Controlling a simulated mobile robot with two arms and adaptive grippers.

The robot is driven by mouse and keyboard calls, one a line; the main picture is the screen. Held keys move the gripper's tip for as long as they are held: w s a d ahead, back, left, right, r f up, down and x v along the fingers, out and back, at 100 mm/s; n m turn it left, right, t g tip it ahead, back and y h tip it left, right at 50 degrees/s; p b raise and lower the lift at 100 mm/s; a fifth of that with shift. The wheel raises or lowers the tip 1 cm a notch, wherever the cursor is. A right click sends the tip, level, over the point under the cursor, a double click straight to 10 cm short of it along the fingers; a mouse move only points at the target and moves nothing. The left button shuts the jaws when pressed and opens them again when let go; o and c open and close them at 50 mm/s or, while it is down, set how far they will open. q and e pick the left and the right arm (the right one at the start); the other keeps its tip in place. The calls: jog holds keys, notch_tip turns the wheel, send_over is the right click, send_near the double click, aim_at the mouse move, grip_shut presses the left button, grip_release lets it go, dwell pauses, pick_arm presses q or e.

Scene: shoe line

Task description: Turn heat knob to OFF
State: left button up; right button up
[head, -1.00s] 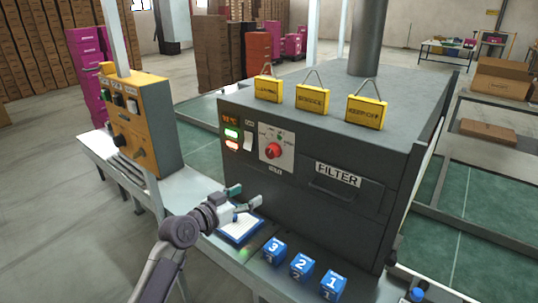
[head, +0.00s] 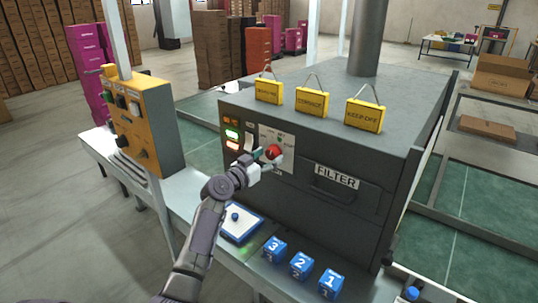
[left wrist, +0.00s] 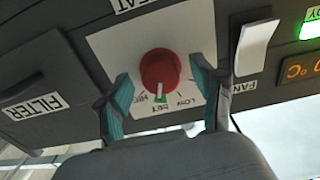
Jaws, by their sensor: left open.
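The red heat knob (head: 273,152) sits on a white dial plate on the front of the dark grey machine. In the left wrist view the knob (left wrist: 160,70) shows between and just beyond my fingertips, with dial words around it, partly hidden; its white mark points down in that picture, near a green patch. My left gripper (head: 264,163) is open in front of the knob, with its two teal fingers (left wrist: 164,98) on either side of it. I cannot tell whether they touch it. My right gripper does not show.
A white FAN switch (head: 249,138) and lit displays (head: 232,134) are left of the dial. The FILTER drawer (head: 340,190) is to its right. A clipboard (head: 238,224) and blue numbered blocks (head: 301,264) lie on the bench below. Yellow signs (head: 310,101) stand on top.

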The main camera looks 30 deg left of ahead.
pick_arm(q)
jog(key=shift+w+d, duration=0.1)
jog(key=shift+w, duration=0.25)
jog(key=c, duration=1.1)
jog(key=shift+c, duration=0.2)
